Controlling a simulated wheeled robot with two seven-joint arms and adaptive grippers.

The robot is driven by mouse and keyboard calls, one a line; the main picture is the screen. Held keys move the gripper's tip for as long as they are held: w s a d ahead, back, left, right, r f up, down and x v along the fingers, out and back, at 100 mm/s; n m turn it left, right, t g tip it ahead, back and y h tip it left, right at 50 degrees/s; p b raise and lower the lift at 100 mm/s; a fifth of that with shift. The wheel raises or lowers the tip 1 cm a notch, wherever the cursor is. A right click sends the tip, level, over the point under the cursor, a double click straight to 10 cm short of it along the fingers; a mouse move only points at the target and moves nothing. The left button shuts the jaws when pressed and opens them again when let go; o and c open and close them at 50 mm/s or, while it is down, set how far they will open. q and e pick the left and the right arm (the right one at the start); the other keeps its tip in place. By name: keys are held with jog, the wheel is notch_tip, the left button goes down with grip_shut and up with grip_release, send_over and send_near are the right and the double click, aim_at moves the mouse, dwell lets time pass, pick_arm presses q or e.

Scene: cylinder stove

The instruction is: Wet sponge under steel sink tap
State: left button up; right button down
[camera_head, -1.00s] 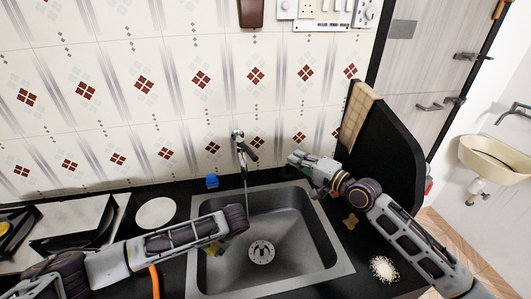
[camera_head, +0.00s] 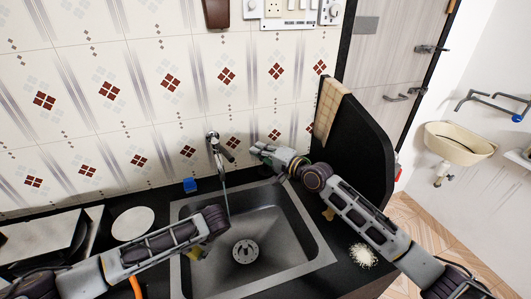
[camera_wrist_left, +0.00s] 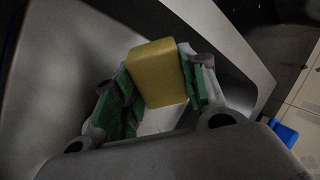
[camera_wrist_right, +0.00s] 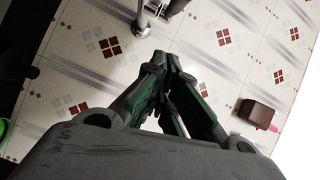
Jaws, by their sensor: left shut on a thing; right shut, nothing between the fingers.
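The yellow sponge (camera_wrist_left: 158,72) is clamped between the green-padded fingers of my left gripper (camera_wrist_left: 160,90) in the left wrist view. In the head view a small part of the sponge (camera_head: 194,253) shows below my left wrist, over the left part of the steel sink (camera_head: 290,262). The wrist hides most of that gripper. The tap (camera_head: 213,140) is on the tiled wall, and a thin stream of water falls from it, passing behind or beside my left wrist. My right gripper (camera_head: 258,150) is shut and empty, right of the tap. Its fingers also meet in the right wrist view (camera_wrist_right: 165,65).
A small blue block (camera_head: 190,185) and a white round plate (camera_head: 133,223) are on the dark counter left of the sink. A black partition (camera_head: 358,150) stands right of my right gripper. A pale grainy pile (camera_head: 363,255) lies right of the sink.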

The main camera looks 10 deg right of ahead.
aim_at(222, 150)
pick_arm(q)
jog(key=shift+r, duration=0.3)
jog(key=shift+r+p, duration=0.55)
jog(key=shift+p, duration=0.25)
jog(key=shift+r, duration=0.2)
pick_arm(e)
jog(key=a, duration=0.6)
jog(key=shift+w+f, duration=0.4)
jog(key=shift+f, duration=0.05)
